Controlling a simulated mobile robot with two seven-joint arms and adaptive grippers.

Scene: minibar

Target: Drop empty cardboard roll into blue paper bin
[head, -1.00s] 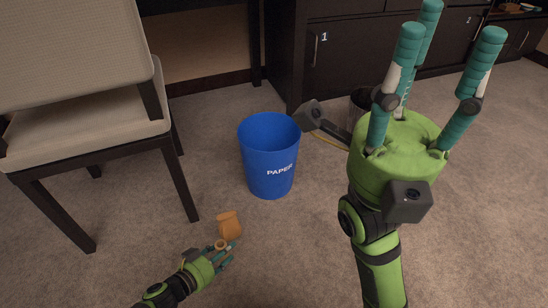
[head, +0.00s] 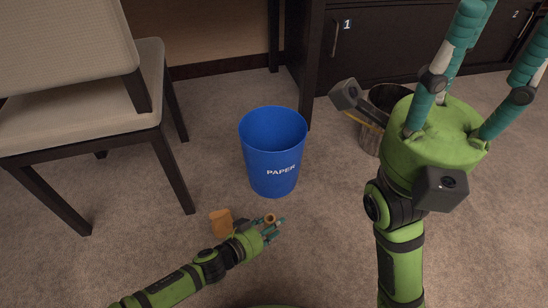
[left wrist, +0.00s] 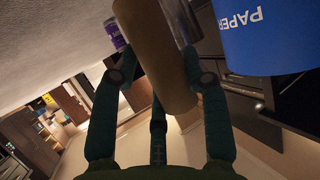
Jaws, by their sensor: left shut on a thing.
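The blue paper bin (head: 272,165), marked PAPER, stands upright and open on the carpet in the middle of the head view. It also shows at the upper right of the left wrist view (left wrist: 270,45). My left gripper (head: 273,227) is shut on the brown cardboard roll (head: 270,218), in front of the bin and apart from it. The left wrist view shows the roll (left wrist: 158,55) between the teal fingers. My right gripper (head: 500,50) is raised at the right with its fingers spread, open and empty.
An orange-brown object (head: 221,223) is on the floor left of my left gripper. A chair (head: 90,110) stands at the left. A darker bin (head: 370,138) is partly hidden behind my right arm. Dark cabinets (head: 385,45) line the back.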

